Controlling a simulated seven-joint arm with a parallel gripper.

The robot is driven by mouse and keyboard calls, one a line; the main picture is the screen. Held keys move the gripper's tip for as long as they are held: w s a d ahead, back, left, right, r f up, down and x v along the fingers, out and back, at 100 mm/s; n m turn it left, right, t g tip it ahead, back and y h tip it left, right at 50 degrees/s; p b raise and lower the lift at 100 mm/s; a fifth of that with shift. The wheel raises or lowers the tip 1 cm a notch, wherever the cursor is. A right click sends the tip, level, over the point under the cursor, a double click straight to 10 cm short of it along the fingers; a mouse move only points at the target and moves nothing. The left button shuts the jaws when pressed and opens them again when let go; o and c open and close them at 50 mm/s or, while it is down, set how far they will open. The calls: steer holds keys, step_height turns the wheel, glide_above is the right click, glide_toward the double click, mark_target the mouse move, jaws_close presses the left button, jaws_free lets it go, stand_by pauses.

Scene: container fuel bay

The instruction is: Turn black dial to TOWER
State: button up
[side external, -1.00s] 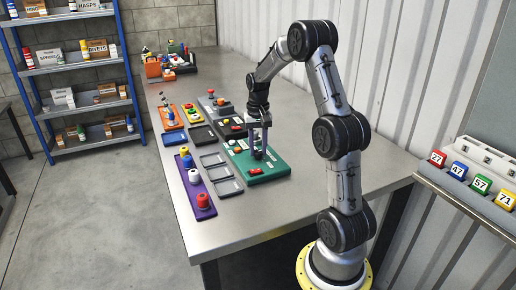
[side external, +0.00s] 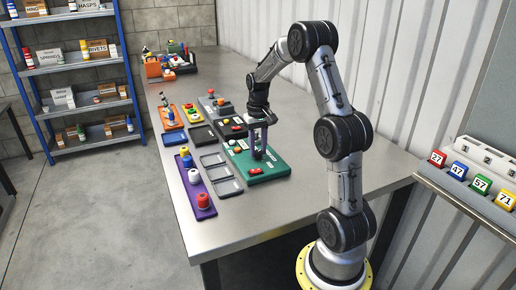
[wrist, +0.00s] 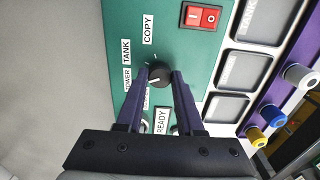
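The black dial (wrist: 159,76) sits on a green panel (wrist: 118,20). Labels COPY (wrist: 148,28), TANK (wrist: 126,52) and a partly hidden TOWER (wrist: 128,80) stand around it. A white mark on the dial points left, roughly toward TOWER; its exact setting is hard to read. My gripper (wrist: 160,80) has its two purple fingers on either side of the dial, and the dial fills the gap between their tips. In the side external view my gripper (side external: 260,154) stands upright over the green panel (side external: 265,174), and the dial is hidden between the fingers.
A red switch (wrist: 201,18) and a READY label (wrist: 161,121) are on the same panel. Grey trays (side external: 221,172) and a purple strip with coloured knobs (side external: 205,212) lie left of it.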

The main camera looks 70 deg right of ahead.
mark_target(258, 151)
steer(key=o, duration=0.5)
steer(key=shift+c, duration=0.2)
steer(key=shift+r, duration=0.15)
step_height(258, 151, up, 14)
steer(key=shift+f, duration=0.2)
